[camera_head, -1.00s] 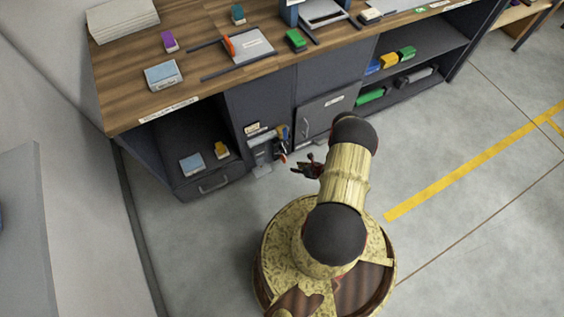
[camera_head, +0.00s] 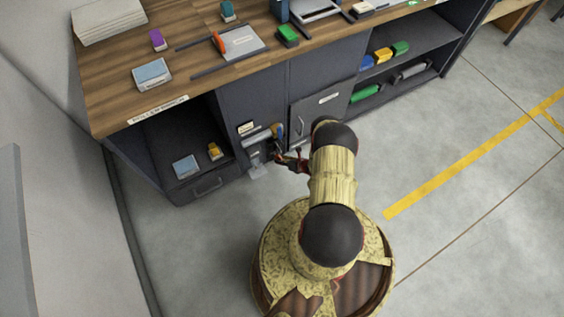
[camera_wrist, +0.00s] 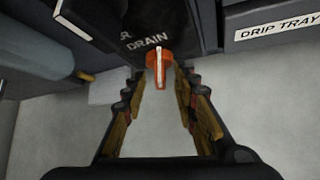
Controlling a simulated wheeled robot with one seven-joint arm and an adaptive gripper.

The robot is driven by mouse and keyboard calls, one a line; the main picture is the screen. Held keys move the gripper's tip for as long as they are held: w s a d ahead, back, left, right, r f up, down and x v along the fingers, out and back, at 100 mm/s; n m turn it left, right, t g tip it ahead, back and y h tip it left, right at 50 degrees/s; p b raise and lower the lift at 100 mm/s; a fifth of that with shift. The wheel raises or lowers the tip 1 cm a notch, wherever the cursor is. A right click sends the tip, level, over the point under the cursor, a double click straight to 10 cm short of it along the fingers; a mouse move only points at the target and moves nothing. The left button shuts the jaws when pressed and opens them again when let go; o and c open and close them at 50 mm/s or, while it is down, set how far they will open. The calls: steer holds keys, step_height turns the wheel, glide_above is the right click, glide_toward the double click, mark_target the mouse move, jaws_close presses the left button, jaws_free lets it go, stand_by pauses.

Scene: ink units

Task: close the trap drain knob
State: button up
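The orange drain knob (camera_wrist: 159,66) with a white line on it shows in the wrist view, on a dark block (camera_wrist: 160,28) lettered "DRAIN"; a word before it is partly cut off. The white line runs roughly up and down in that view. My gripper (camera_wrist: 159,76) is open, with one finger to each side of the knob; I cannot tell whether either touches it. In the head view my gripper (camera_head: 282,159) is at the front of the cabinet, beside the grey trap unit (camera_head: 258,152). The knob cannot be made out there.
A "DRIP TRAY" label (camera_wrist: 275,28) is at the right of the wrist view. A closed cabinet door (camera_head: 318,112) stands right of the trap unit, and an open shelf bay (camera_head: 180,140) is to its left. The floor (camera_head: 440,190) at the right is clear.

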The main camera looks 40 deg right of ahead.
steer(key=c, duration=0.3)
steer(key=c, duration=0.4)
steer(key=shift+a, duration=0.1)
jaws_close()
